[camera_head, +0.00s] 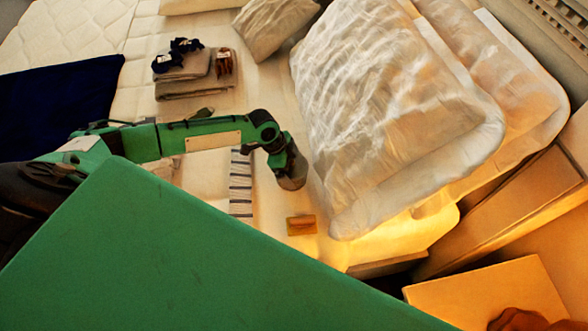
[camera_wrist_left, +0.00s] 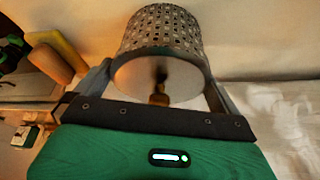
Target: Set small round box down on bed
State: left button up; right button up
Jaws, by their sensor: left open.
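The small round box (camera_wrist_left: 163,28) shows in the left wrist view as a speckled grey cylinder with a smooth, pale end facing me. It sits between the two fingers of my left gripper (camera_wrist_left: 158,80), which is open around it. White bedding is behind the box; I cannot tell whether it touches the bed. In the head view my left gripper (camera_head: 292,176) is low over the bed (camera_head: 275,100), left of the big pillows, and the box cannot be made out clearly there. My right gripper is not in view.
A small yellow-orange block (camera_head: 301,225) lies close to my left gripper. A striped cloth (camera_head: 241,183) lies left of it. Large white pillows (camera_head: 390,90) are to the right. Folded laundry (camera_head: 182,85) and a dark blue cloth (camera_head: 55,105) lie further back and left.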

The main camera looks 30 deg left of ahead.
pick_arm(q)
jog(key=b+v, duration=0.1)
jog(key=v, duration=0.9)
